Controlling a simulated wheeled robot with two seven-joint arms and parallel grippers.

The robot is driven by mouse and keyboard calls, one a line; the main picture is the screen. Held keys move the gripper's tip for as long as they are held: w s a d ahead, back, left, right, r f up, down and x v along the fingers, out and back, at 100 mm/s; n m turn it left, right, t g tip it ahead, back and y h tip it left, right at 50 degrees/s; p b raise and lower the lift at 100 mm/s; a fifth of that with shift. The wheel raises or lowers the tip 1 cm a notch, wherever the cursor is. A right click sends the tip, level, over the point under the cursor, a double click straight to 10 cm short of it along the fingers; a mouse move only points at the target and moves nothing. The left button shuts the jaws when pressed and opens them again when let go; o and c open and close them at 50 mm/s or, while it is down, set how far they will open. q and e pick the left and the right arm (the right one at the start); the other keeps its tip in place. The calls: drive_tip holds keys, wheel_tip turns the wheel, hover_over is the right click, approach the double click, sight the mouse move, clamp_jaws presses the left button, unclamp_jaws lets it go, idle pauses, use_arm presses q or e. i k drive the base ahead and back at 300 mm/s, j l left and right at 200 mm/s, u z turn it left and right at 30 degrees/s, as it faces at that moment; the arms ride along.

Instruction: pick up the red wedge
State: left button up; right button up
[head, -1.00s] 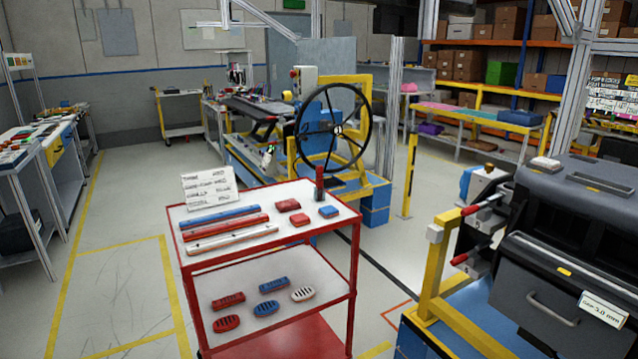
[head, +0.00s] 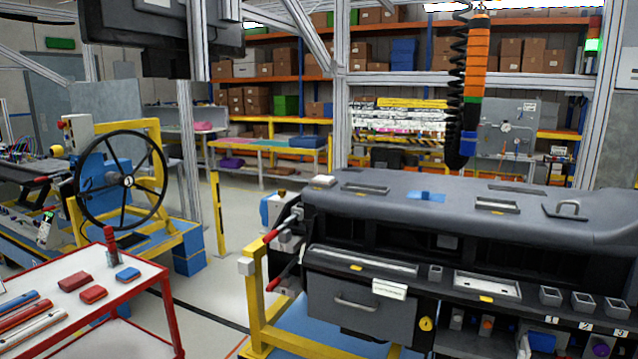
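Two small red blocks lie on the white top of the red cart at the lower left of the head view. One red block (head: 75,281) is farther back, and the other red block (head: 93,294) is nearer. I cannot tell from their shape which is the red wedge. A small blue block (head: 128,273) lies to their right. A dark upright piece with a red top (head: 111,243) stands behind them. Neither of my grippers is in view.
The red cart (head: 160,283) also carries long red, blue and white bars (head: 32,328), cut off at the left. The dashboard module (head: 460,215) fills the right on a yellow frame (head: 256,300). An orange tool (head: 476,60) hangs above it. Floor shows between cart and module.

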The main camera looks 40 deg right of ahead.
sight(110, 241)
drive_tip(key=i+l+u, duration=0.1)
drive_tip(key=u, duration=0.3)
drive_tip(key=i+l+u, duration=0.15)
drive_tip(key=u, duration=0.2)
drive_tip(key=i+l+u, duration=0.2)
drive_tip(key=u, duration=0.2)
